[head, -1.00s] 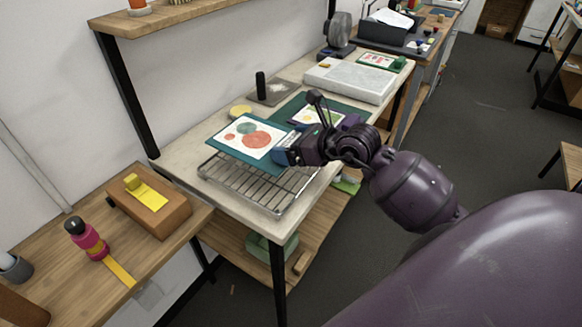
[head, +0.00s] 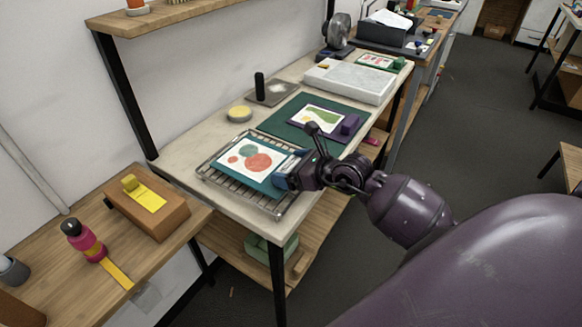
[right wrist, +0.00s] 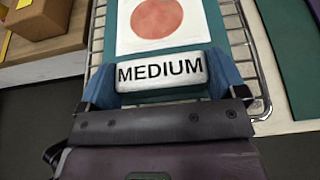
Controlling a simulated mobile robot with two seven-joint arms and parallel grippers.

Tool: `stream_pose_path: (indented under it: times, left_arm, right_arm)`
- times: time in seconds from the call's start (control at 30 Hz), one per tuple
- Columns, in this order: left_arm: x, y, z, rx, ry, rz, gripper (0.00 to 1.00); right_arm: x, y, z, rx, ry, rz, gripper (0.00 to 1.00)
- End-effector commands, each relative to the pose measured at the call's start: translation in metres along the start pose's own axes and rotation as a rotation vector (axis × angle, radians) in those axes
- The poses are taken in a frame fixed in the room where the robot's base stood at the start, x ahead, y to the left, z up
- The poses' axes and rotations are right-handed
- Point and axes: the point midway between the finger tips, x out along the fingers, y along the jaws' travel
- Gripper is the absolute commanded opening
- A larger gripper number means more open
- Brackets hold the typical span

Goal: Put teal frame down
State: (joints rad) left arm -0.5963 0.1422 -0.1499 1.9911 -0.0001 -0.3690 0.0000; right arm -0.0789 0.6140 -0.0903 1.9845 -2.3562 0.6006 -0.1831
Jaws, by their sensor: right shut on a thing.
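The teal frame (head: 262,183) holds a white sheet with round red and green prints. It lies over the wire rack (head: 213,181) on the bench; a small gap beneath it cannot be ruled out. My right gripper (head: 287,178) is shut on the frame's near right edge. In the right wrist view, the blue fingers of my right gripper (right wrist: 161,80) stand either side of a white block marked MEDIUM (right wrist: 160,71) on the teal frame (right wrist: 207,35). My left gripper is not in view.
A yellow round thing (head: 239,114) and a white slab (head: 350,80) are on the bench.

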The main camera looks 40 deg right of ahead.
Motion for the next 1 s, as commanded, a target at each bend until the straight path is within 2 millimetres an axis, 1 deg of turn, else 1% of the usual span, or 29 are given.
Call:
stream_pose_path:
  times: [0.07, 0.1, 0.13, 0.43, 0.53, 0.67, 0.9, 1.0]
  left_arm:
    - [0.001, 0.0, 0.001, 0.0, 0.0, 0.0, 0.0]
    - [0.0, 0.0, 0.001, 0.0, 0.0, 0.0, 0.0]
    - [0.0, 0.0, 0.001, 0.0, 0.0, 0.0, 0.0]
    - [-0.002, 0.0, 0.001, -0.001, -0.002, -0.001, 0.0]
    - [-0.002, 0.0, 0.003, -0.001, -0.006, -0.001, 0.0]
    - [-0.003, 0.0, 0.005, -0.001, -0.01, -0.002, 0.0]
    - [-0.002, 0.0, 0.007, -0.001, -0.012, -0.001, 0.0]
    - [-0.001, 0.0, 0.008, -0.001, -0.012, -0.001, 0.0]
  right_arm:
    - [0.001, 0.0, -0.002, 0.001, -0.001, 0.0, 0.6]
    - [0.001, 0.0, -0.002, 0.0, 0.0, 0.0, 0.95]
    - [0.001, 0.0, -0.002, 0.0, 0.0, 0.0, 0.99]
    - [-0.001, 0.0, 0.002, -0.001, -0.001, 0.0, 1.0]
    - [-0.009, 0.0, 0.0, 0.0, 0.0, 0.0, 1.0]
    - [-0.029, 0.0, -0.001, -0.001, 0.002, -0.001, 1.0]
    - [-0.076, 0.0, 0.0, -0.001, 0.002, -0.001, 1.0]
    - [-0.092, 0.0, -0.001, 0.001, 0.002, -0.001, 1.0]
